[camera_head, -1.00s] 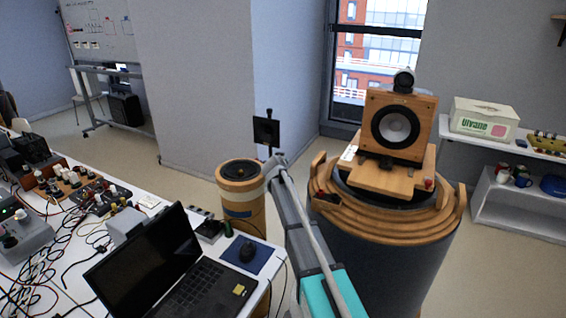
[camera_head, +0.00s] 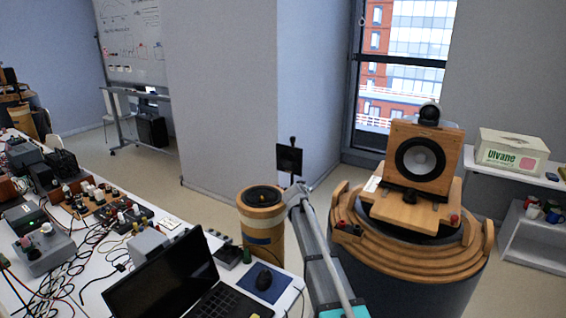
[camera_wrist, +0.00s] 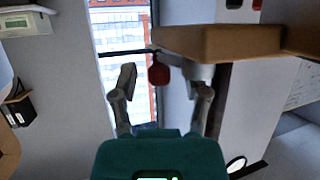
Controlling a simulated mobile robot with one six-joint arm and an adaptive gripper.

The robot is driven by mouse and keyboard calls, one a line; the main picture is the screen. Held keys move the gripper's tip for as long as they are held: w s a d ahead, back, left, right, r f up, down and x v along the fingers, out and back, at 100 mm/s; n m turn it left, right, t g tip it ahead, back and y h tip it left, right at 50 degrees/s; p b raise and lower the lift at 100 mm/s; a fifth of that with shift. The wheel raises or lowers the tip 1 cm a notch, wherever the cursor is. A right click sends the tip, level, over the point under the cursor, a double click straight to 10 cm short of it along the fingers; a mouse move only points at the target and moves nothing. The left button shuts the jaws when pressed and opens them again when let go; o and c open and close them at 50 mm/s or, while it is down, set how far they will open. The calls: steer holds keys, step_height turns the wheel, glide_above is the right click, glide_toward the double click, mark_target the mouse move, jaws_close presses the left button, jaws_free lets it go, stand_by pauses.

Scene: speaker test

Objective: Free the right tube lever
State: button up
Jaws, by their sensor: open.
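In the head view, a large dark tube (camera_head: 400,287) with a stepped wooden rim stands at right. A speaker in a wooden box (camera_head: 422,158) sits on a wooden board on top. One small red lever (camera_head: 454,219) is at the right front of this board, and another red part (camera_head: 341,225) is at the left of the rim. In the wrist view, a red lever (camera_wrist: 159,71) lies between the fingers of my open gripper (camera_wrist: 162,88), beside a wooden slab (camera_wrist: 218,42). Contact is not clear. The gripper is not clearly visible in the head view.
A smaller wooden cylinder (camera_head: 262,215) stands left of the tube. A table with a laptop (camera_head: 165,280), cables and instruments fills the lower left. A shelf with a white box (camera_head: 510,150) is at right. Floor shows between table and pillar.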

steer(key=s+f+n+g+y, duration=0.1)
steer(key=s+f+g, duration=0.2)
steer(key=s, duration=1.2)
steer(key=s+f+n+g+y+p, duration=0.1)
steer(key=s+g, duration=0.4)
steer(key=s, duration=1.1)
steer(key=s+f+n+g+y+p, duration=0.1)
steer(key=s+f+g, duration=0.3)
steer(key=s, duration=1.1)
steer(key=shift+s+d+f+n+g+y, duration=0.3)
steer(key=shift+d+n+y, duration=0.15)
steer(key=shift+y, duration=0.25)
steer(key=shift+w, duration=0.1)
